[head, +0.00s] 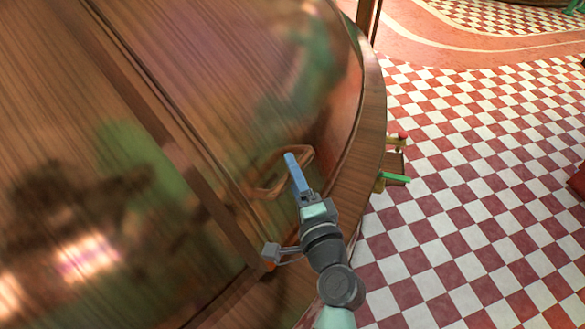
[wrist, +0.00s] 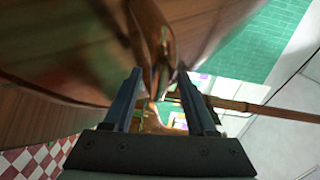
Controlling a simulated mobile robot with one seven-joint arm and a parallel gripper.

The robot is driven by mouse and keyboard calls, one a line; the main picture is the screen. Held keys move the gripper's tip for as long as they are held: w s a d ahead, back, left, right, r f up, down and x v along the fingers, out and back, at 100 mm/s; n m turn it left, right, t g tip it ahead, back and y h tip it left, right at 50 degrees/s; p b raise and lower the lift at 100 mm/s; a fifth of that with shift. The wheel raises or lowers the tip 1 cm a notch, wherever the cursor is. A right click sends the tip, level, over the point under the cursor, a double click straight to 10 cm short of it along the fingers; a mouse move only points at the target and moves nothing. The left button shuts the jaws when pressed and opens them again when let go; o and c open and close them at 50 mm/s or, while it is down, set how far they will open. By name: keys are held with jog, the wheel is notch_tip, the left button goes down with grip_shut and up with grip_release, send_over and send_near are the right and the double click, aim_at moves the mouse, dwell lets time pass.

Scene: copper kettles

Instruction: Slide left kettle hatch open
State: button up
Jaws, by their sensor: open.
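The large copper kettle (head: 60,120) fills the left of the head view, its curved wall shiny and reflective. Its hatch (head: 225,65) is a curved copper panel between a raised vertical strip and the kettle's right edge. A loop-shaped copper handle (head: 262,191) sits low on the hatch. My gripper (head: 291,158) is at the handle, its blue finger overlapping the loop. In the wrist view my gripper (wrist: 159,74) has its two fingers apart, with a copper bar (wrist: 152,28), seemingly the handle, running between them. Whether either finger touches it, I cannot tell.
A wooden rim (head: 372,110) curves along the kettle's right edge and base. A small wooden piece with a green bar (head: 396,178) sticks out beyond it. The red and white checkered floor (head: 470,190) is open to the right.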

jog(key=shift+w+a, duration=0.15)
jog(key=shift+w, duration=0.25)
jog(key=shift+c, duration=0.4)
grip_shut()
dwell(0.8)
